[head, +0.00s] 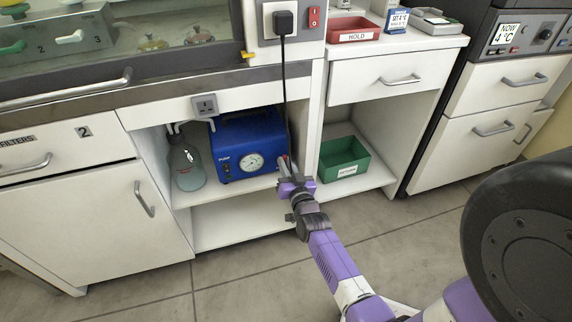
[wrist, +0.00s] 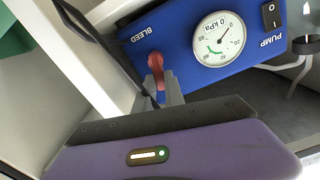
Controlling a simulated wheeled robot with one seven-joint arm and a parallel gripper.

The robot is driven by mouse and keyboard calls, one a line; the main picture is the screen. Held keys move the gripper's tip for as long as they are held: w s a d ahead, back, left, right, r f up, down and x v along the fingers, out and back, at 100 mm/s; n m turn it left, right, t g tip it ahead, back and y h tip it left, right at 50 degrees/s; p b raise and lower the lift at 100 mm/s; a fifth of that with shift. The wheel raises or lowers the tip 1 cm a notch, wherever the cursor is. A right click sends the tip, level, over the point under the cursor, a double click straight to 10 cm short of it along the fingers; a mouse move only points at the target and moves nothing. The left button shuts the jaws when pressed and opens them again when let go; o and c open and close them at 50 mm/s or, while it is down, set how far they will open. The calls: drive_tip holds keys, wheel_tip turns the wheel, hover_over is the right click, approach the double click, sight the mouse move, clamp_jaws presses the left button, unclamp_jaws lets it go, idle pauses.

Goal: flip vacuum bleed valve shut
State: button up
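The blue vacuum pump (head: 240,142) stands on the shelf of the open bay under the bench. In the wrist view the pump's blue front (wrist: 185,22) appears upside down, with the label BLEED by a red valve lever (wrist: 156,64). My gripper (wrist: 163,88) is at the lever, its two grey fingers close together with the lever's lower end between them. The fingers hide that end. In the head view my gripper (head: 287,168) is at the pump's right front corner and covers the valve.
A round gauge (wrist: 219,40) and a PUMP switch (wrist: 271,16) sit beside the valve. A glass bottle (head: 186,166) stands left of the pump, a green bin (head: 343,158) right beyond a divider. A black cable (head: 284,95) hangs close to my gripper.

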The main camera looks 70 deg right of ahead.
clamp_jaws()
drive_tip(key=shift+w+a+n+p, duration=0.15)
drive_tip(key=shift+n+p, duration=0.55)
drive_tip(key=shift+p, duration=0.05)
drive_tip(key=shift+w+a+n+p, duration=0.1)
drive_tip(key=shift+n+p, duration=0.6)
drive_tip(key=shift+p, duration=0.05)
drive_tip(key=o, duration=0.7)
unclamp_jaws()
drive_tip(key=shift+p+v, duration=0.85)
drive_tip(key=shift+v, duration=3)
